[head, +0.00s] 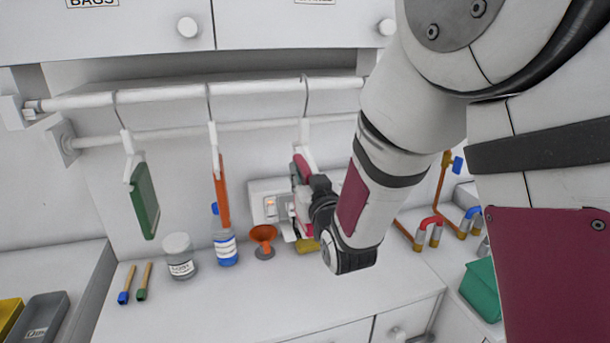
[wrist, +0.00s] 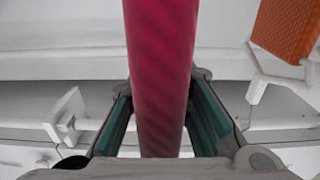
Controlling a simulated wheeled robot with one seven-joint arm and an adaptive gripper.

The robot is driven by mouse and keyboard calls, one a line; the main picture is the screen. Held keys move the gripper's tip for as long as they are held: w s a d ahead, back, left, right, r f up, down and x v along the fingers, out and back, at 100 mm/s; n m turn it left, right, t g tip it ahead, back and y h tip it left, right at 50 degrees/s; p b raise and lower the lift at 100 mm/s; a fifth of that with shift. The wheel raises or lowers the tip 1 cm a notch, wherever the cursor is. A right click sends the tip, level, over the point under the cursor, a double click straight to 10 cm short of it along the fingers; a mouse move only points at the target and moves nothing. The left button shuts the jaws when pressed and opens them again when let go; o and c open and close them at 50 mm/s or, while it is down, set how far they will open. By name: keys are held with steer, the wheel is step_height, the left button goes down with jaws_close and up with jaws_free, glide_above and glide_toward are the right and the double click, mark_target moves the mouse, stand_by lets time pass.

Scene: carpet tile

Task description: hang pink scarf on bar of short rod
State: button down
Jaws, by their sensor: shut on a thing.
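The pink scarf (head: 302,169) is a deep pink strip beside the wall in the head view. In the wrist view the scarf (wrist: 160,70) runs between the two green-padded fingers of my gripper (wrist: 162,125), which is shut on it. In the head view my gripper (head: 322,198) is dark and partly hides the scarf. Two white bars cross the wall: an upper bar (head: 165,94) and a lower bar (head: 175,131) that starts farther right. My arm covers their right ends. A white hanger (head: 304,132) hangs just above the scarf; I cannot tell whether they touch.
A green piece (head: 145,201) and an orange piece (head: 222,192) hang from hangers to the left. Below, the counter holds a white jar (head: 180,262), a blue-banded bottle (head: 226,248), an orange funnel (head: 264,236) and two brushes (head: 134,283). The counter front is clear.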

steer(key=f+b+x, duration=0.2)
steer(key=b+x, duration=0.2)
steer(key=x, duration=0.7)
steer(key=shift+w, duration=0.4)
steer(key=shift+a, duration=0.1)
steer(key=c, duration=1.4)
jaws_free()
steer(key=shift+o, duration=0.2)
steer(key=shift+f, duration=0.1)
steer(key=shift+s, duration=0.1)
